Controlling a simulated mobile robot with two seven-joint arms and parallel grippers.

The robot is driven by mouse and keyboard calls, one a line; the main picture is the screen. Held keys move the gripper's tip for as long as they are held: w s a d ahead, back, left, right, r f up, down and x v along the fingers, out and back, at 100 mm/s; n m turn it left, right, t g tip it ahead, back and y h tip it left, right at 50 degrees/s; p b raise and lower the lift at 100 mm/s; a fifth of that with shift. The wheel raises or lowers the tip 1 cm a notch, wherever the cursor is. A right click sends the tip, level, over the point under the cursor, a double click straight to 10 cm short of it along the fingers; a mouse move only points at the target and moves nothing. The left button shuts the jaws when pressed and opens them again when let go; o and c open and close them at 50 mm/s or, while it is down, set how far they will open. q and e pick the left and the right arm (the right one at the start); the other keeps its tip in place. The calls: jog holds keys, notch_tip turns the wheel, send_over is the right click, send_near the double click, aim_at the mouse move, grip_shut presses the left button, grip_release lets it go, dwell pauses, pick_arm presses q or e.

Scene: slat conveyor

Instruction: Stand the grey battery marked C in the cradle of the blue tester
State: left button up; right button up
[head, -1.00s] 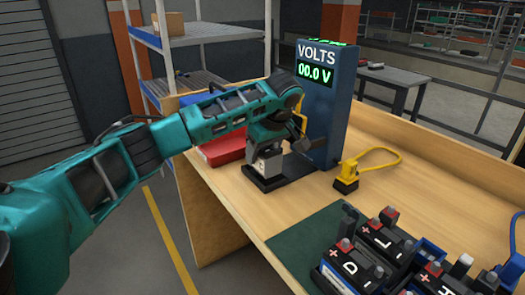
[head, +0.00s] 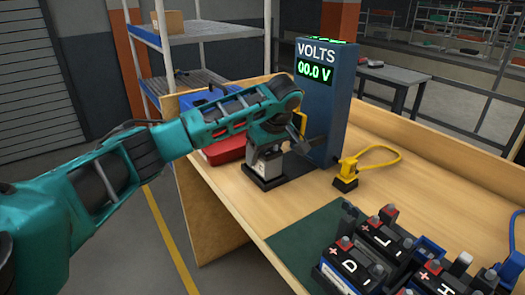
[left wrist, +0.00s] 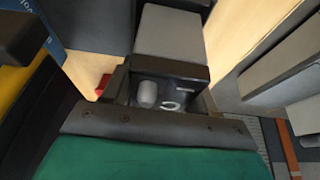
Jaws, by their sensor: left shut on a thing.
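The blue tester (head: 327,100) stands upright on the bench, its display reading 00.0 V. Its black cradle (head: 262,182) is at the tester's foot, on the left. My left gripper (head: 266,148) points down over the cradle, shut on a light grey battery (head: 266,169). The battery looks upright at the cradle; I cannot tell whether it bears fully on the floor. Its letter is too small to read. In the left wrist view, a grey post (left wrist: 147,94) and a pale ring show between the fingers. My right gripper is not in view.
A yellow clamp with a cable loop (head: 345,180) lies right of the cradle. A red bin (head: 222,150) is behind my arm. Several dark batteries marked with letters (head: 352,268) stand at the front right by a green mat (head: 300,240). The bench between is clear.

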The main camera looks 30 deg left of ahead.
pick_arm(q)
jog(key=shift+f, duration=0.85)
jog(key=o, duration=1.2)
jog(key=shift+o, duration=0.5)
jog(key=shift+w+d, duration=0.1)
jog(key=v, duration=0.4)
jog(key=shift+r, duration=0.35)
jog(key=s+d, duration=0.5)
jog(key=d, duration=0.6)
jog(key=shift+d+r, duration=0.15)
jog(key=shift+r, duration=0.05)
jog(key=shift+s, duration=0.1)
